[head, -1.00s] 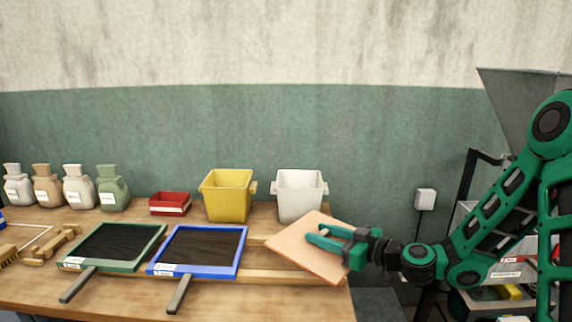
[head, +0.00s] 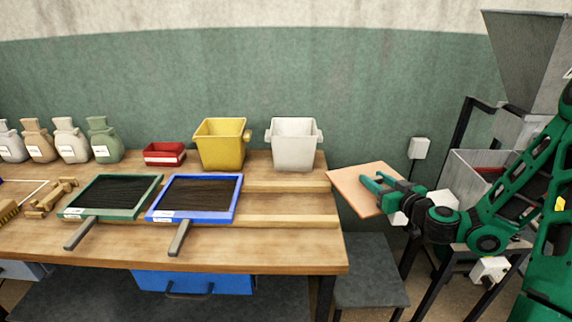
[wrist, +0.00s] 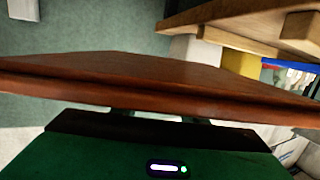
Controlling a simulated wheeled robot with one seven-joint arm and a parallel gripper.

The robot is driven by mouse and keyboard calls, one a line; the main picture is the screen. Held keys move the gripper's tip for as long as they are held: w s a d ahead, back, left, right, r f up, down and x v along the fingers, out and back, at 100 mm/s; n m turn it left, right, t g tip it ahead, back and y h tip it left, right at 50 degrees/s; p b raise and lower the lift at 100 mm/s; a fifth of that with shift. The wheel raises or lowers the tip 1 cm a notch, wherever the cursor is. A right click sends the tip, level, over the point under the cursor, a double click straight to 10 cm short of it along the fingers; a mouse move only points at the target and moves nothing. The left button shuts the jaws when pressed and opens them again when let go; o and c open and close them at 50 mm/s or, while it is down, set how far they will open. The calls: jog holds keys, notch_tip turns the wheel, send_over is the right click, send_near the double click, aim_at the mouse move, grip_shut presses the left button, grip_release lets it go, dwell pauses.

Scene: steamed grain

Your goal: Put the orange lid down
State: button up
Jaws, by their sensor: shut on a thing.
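The orange lid (head: 352,187) is a flat, square, pale orange panel in the head view. My gripper (head: 376,186) is shut on it and holds it in the air, tilted, just off the right end of the wooden bench. In the wrist view the lid (wrist: 150,80) spans the picture as a reddish-brown slab seen nearly edge-on. It hides most of the fingers there.
The wooden bench (head: 110,250) holds a yellow bin (head: 221,147), a white bin (head: 293,147), a red box, two framed screens and several sacks. A low dark stand (head: 370,283) with a bare top is below the lid. A metal hopper machine (head: 520,60) stands at right.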

jog(key=s+a+r+n+g+y, duration=0.1)
jog(key=s+a+r+n+y, duration=0.1)
jog(key=a, duration=0.8)
jog(key=s+a+r+n+g+y, duration=0.1)
jog(key=s+a+r+y, duration=0.1)
jog(key=a, duration=0.9)
jog(key=s+a+r+n+g+y, duration=0.2)
jog(key=a, duration=0.8)
jog(key=shift+w+d+f, duration=1.25)
jog(key=shift+d+f, duration=0.1)
jog(key=shift+f, duration=0.4)
jog(key=shift+w+d+f, duration=1.3)
jog(key=shift+f, duration=0.5)
jog(key=shift+w+d+f, duration=1.25)
jog(key=shift+d+f, duration=0.1)
jog(key=shift+f, duration=0.4)
jog(key=shift+s+f, duration=0.1)
jog(key=shift+f, duration=0.3)
